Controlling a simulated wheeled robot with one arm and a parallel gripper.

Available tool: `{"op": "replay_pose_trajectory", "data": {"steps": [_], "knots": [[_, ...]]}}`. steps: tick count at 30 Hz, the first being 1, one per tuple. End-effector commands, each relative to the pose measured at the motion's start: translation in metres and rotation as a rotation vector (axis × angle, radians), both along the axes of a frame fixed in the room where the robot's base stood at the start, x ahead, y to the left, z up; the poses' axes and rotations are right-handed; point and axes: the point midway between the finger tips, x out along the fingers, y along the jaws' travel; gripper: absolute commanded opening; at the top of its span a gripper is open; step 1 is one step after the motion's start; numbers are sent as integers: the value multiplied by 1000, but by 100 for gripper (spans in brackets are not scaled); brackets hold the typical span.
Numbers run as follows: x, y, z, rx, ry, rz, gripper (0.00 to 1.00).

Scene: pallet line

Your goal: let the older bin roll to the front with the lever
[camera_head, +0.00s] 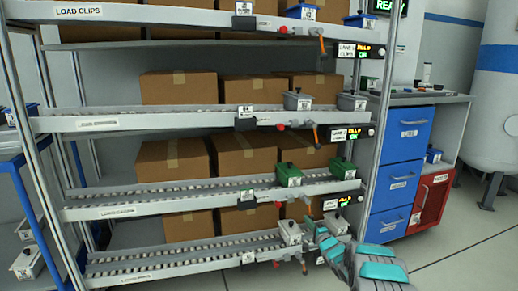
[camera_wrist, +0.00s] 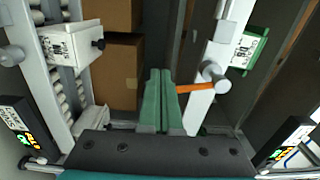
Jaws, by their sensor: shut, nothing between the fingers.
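My gripper (camera_head: 312,228) is shut and empty, low at the front right of the rack. In the wrist view its two green fingers (camera_wrist: 160,76) are together. An orange lever (camera_wrist: 195,87) hangs from a beam beside the right finger, very close to it; contact cannot be told. A green bin (camera_wrist: 247,50) shows beyond that beam. In the head view two green bins, one (camera_head: 289,174) behind a front one (camera_head: 342,168), stand apart on the third lane. White bins (camera_head: 290,232) (camera_head: 337,225) stand on the bottom lane; one shows in the wrist view (camera_wrist: 72,42).
Upper lanes hold grey bins (camera_head: 297,100) and blue bins (camera_head: 360,20), with other orange levers (camera_head: 316,134) at their beams. Brown cartons (camera_head: 178,93) fill the back. A blue-drawer cabinet (camera_head: 400,150) stands right. Floor at front right is clear.

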Motion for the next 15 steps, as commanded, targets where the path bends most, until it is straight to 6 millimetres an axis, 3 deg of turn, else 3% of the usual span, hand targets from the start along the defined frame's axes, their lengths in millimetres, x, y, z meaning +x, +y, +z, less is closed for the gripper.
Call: {"op": "replay_pose_trajectory", "data": {"steps": [15], "knots": [[-36,-6,1,-1,2,0,0]]}}
